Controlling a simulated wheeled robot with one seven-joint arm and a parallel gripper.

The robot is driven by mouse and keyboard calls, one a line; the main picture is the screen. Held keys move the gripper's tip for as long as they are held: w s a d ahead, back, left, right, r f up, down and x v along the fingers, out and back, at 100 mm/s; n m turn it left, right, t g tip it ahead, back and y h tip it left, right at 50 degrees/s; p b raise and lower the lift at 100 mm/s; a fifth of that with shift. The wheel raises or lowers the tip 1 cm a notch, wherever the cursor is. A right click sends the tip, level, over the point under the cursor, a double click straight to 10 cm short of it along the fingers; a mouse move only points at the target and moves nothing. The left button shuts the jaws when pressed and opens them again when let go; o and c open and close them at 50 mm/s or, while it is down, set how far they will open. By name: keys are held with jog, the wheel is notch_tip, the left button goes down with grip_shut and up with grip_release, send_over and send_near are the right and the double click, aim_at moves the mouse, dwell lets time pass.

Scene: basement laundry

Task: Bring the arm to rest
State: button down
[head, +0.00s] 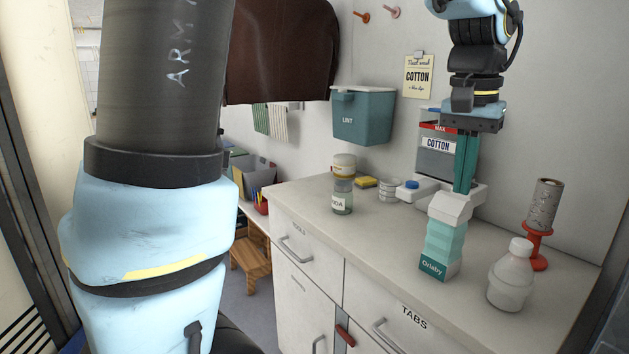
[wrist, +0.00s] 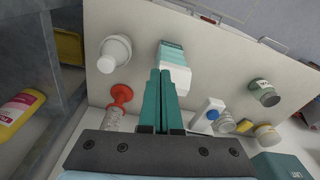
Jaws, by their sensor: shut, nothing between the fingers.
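My gripper (head: 463,188) hangs pointing down over the counter, its two teal fingers together with nothing between them. In the wrist view the shut fingers (wrist: 160,74) point toward a teal and white bottle (wrist: 173,54). In the head view this bottle, labelled Orlaby (head: 442,250), stands upright on the counter just below the fingertips. I cannot tell whether the tips touch its white top. My arm reaches in from the upper right of the head view, and another part of it fills the left side.
The counter (head: 330,225) also holds a white bottle (head: 510,275), a red stand with a grey roll (head: 541,210), a labelled jar (head: 342,197) and a yellow sponge (head: 366,182). A grey COTTON container (head: 436,160) is behind the gripper. A teal LINT bin (head: 362,118) hangs on the wall.

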jog(key=w+a+f+n, duration=0.3)
jog(key=w+a+f, duration=0.3)
jog(key=a, duration=0.5)
jog(key=a+f+n, duration=0.1)
jog(key=a+f, duration=0.2)
jog(key=a, duration=0.4)
jog(key=s+a+f+n, duration=0.1)
jog(key=a+f+n, duration=0.1)
jog(key=a+f, duration=0.2)
jog(key=s+a+f+n, duration=0.1)
jog(key=a+f+n, duration=0.1)
jog(key=a, duration=0.8)
jog(key=shift+a+f+t+y+p, duration=0.15)
jog(key=shift+f+t+y+p, duration=0.2)
jog(key=shift+f, duration=0.45)
